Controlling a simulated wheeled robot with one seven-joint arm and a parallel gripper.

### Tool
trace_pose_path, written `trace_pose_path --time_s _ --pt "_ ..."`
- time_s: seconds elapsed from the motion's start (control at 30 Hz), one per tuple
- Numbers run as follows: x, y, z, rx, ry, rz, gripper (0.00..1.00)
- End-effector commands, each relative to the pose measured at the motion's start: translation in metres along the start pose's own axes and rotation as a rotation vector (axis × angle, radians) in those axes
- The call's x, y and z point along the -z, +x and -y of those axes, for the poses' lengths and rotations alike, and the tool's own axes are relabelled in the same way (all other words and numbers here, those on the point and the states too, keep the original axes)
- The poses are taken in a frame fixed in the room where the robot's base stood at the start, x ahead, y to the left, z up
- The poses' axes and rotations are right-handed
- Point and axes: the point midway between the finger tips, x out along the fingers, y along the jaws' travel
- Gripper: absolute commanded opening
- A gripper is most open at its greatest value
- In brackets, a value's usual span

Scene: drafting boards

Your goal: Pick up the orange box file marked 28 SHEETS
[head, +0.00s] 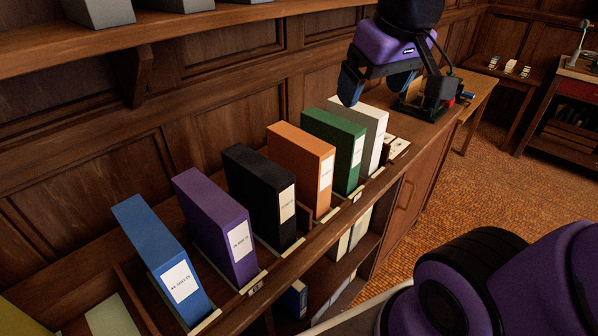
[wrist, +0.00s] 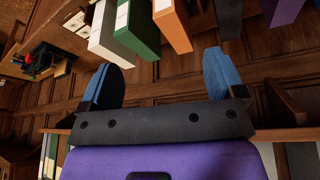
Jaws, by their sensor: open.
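The orange box file (head: 300,150) stands upright on the wooden shelf, between a black file (head: 260,195) and a green file (head: 336,145). Its spine has a white label whose print is too small to read. In the wrist view the orange file (wrist: 172,24) is at the top, beyond the fingertips and apart from them. My gripper (head: 374,84) hangs above and behind the white file (head: 365,120), to the right of the orange one. In the wrist view my gripper (wrist: 165,75) shows its two blue fingers wide apart with nothing between them.
A purple file (head: 215,225) and a blue file (head: 160,258) stand further left. A panelled wall rises close behind the row, with an upper shelf (head: 200,30) at top left. A small machine (head: 425,105) stands right of the white file. Open floor lies at right.

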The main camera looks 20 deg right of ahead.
Motion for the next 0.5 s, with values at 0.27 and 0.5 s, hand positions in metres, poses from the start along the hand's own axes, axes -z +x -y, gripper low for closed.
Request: trace_pose_path --time_s 0.27,0.5 --pt "0.06 0.044 0.006 0.004 -0.095 0.127 0.88" --pt "0.105 0.094 0.012 0.028 -0.175 0.227 0.88"
